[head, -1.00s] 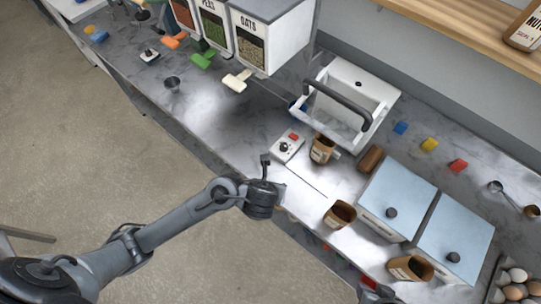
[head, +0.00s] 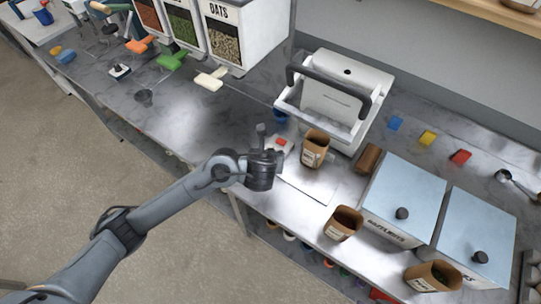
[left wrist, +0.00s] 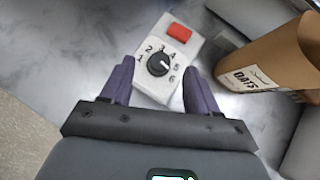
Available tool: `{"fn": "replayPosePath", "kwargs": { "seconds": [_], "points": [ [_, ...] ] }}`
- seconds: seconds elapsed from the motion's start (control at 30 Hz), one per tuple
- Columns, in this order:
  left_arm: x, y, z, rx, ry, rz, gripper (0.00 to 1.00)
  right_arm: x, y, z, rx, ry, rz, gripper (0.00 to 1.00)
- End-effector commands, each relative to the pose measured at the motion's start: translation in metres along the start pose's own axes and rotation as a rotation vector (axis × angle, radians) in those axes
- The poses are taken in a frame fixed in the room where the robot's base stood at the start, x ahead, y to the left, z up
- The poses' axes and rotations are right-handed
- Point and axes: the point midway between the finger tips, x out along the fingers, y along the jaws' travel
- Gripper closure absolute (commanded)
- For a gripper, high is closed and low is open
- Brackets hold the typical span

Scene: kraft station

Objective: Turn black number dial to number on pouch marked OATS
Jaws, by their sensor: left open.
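The black dial (left wrist: 158,65) sits on a small white box with a red block and the numbers 1 to 6 around it. I cannot clearly read which number its pointer marks. In the head view my left arm partly hides the dial box (head: 286,143). My left gripper (left wrist: 159,88) is open and empty, with its purple fingers on either side of the box's near end in the wrist view. In the head view, my left gripper (head: 264,150) is beside the box. The brown pouch marked OATS (left wrist: 262,75) stands just right of the box; its number is not legible. It also shows in the head view (head: 315,150).
More brown pouches (head: 343,223) stand near the front edge, and one lies behind (head: 368,158). Two blue-lidded bins (head: 404,195) are at right. The counter left of the box is clear.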

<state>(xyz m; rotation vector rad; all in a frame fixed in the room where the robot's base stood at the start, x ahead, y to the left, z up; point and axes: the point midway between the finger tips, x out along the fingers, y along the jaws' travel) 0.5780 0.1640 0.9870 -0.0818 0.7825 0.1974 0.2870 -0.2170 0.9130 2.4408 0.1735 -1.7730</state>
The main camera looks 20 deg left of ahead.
Motion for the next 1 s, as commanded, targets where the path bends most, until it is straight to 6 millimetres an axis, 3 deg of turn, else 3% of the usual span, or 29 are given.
{"fn": "replayPosePath", "kwargs": {
  "seconds": [0.23,0.63,1.0],
  "points": [
    [0.026,0.0,-0.001,0.002,0.0,0.001,0.4,0.013,0.0,0.005,-0.001,-0.001,0.001,0.57],
    [0.031,0.0,0.0,0.0,0.0,0.0,0.4,0.015,0.002,0.005,-0.009,-0.003,0.007,0.57],
    [0.03,0.0,0.0,0.001,0.0,0.0,0.95,0.015,0.001,0.005,-0.007,-0.003,0.005,0.57]
  ]
}}
